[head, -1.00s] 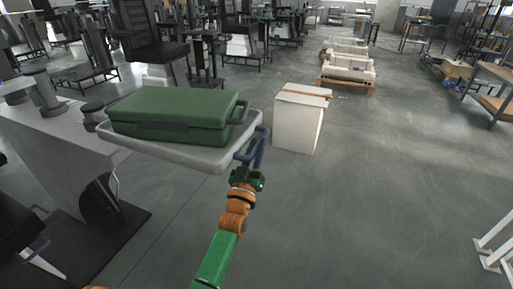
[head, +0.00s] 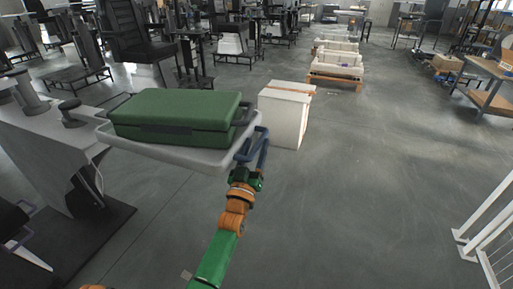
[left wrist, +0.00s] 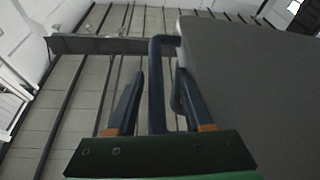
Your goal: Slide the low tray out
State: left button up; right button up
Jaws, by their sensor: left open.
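The low tray (head: 150,152) is a shallow pale grey tray at left centre in the head view. A green case (head: 180,112) lies on it. In the left wrist view the tray's grey surface (left wrist: 255,95) fills the right side, and a dark blue bar handle (left wrist: 157,100) stands beside it. My left gripper (head: 255,148) is at the tray's right edge. In the left wrist view its fingers (left wrist: 160,75) are open, one on each side of the handle bar; whether they touch it I cannot tell. My right gripper is not in view.
A grey lift column unit (head: 45,130) with round knobs stands left of the tray. A white box (head: 285,115) with an orange strap stands on the floor just beyond the gripper. A white railing (head: 485,235) is at the right edge. The floor in the middle and right is open.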

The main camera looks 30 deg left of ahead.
pick_arm(q)
jog(key=v, duration=0.7)
jog(key=shift+b, duration=0.35)
jog(key=shift+s, duration=0.1)
